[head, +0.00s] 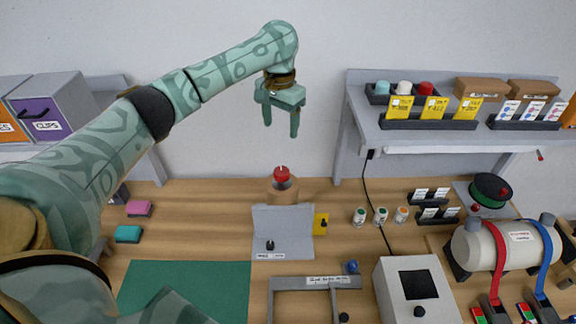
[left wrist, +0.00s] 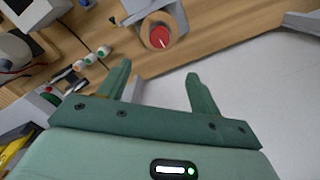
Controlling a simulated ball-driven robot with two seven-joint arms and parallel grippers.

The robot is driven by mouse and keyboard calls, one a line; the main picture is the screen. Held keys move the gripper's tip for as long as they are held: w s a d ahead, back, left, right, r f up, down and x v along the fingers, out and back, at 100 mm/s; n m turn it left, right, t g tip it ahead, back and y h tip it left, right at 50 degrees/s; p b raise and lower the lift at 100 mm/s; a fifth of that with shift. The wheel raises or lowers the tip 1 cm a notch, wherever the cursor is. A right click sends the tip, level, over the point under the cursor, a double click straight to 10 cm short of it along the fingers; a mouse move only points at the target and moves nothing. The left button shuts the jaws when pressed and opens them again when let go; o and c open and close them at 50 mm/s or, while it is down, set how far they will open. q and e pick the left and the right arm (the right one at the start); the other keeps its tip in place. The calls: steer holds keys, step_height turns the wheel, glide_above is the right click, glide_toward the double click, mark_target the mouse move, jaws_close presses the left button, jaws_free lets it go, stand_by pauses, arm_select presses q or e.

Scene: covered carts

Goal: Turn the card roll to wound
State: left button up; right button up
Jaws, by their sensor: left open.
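A red knob (head: 281,174) with a pale pointer line sits on a round tan base (head: 284,195) at the back of the wooden table, behind a grey panel. It is the likeliest card roll, but I can read no name or "wound" mark on it. My left gripper (head: 281,128) is open and empty, fingers pointing down, above the knob and apart from it. In the left wrist view the red knob (left wrist: 160,37) shows beyond the gap between the open fingers (left wrist: 158,72). My right gripper is not in view.
A grey panel (head: 283,225) with a small black knob stands in front of the red knob, with a yellow card (head: 321,224) beside it. A grey shelf (head: 365,122) is at the right. A green mat (head: 185,290) lies front left. Small jars (head: 380,215) stand to the right.

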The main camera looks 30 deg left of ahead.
mark_target(281, 171)
arm_select(q)
step_height(281, 171, down, 16)
steer(key=b, duration=0.3)
steer(key=shift+b, duration=0.4)
steer(key=shift+c, duration=0.3)
steer(key=c, duration=0.9)
steer(key=p, duration=0.4)
steer(key=r+m+p, duration=0.1)
steer(key=p, duration=0.3)
steer(key=shift+w+r, duration=0.15)
steer(key=shift+w, duration=0.1)
steer(key=shift+f+p, duration=0.2)
steer(key=shift+p, duration=0.2)
steer(key=shift+s+f, duration=0.15)
steer(key=shift+f, duration=0.15)
